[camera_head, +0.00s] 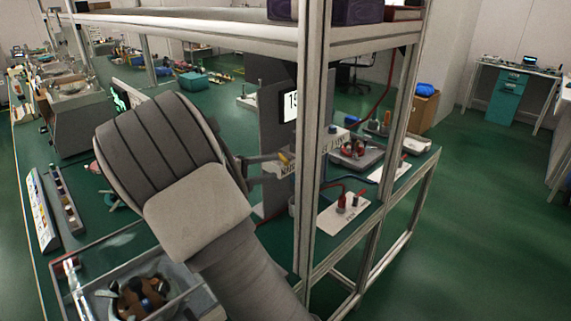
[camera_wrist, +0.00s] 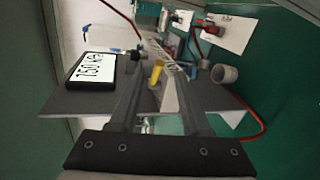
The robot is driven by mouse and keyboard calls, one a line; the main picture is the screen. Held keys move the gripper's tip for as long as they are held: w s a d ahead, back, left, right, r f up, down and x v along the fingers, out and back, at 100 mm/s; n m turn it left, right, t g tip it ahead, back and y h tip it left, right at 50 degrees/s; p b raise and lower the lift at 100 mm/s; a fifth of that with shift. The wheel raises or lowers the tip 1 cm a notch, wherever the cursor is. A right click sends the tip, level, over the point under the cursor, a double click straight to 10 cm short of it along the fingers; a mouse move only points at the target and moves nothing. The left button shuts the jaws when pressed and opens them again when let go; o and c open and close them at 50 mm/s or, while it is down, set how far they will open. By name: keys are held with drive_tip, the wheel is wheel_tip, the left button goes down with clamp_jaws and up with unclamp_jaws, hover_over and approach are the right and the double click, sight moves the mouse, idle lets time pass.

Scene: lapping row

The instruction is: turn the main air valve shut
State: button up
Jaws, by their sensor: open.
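The main air valve shows as a small yellow lever (camera_wrist: 156,74) in the wrist view, on a grey panel. In the head view the yellow lever (camera_head: 284,157) shows just above a partly hidden white label. My gripper (camera_wrist: 160,84) is open, and in the wrist view the lever lies between its two fingers, near the tips, closer to the left one. I cannot tell whether either finger touches it. In the head view my gripper (camera_head: 268,167) reaches in from the left toward the lever. My arm hides part of the panel, and the valve body is mostly hidden.
A pressure display (camera_wrist: 91,71) sits on the panel beside the lever. A grey cup (camera_wrist: 224,74) and a red hose are right of the fingers. A frame post (camera_head: 312,130) stands close right of my gripper, under a shelf (camera_head: 205,27). A glass-sided box is below my arm.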

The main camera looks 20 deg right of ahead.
drive_tip(key=v, duration=0.7)
drive_tip(key=shift+a, duration=0.25)
drive_tip(key=shift+r, duration=0.1)
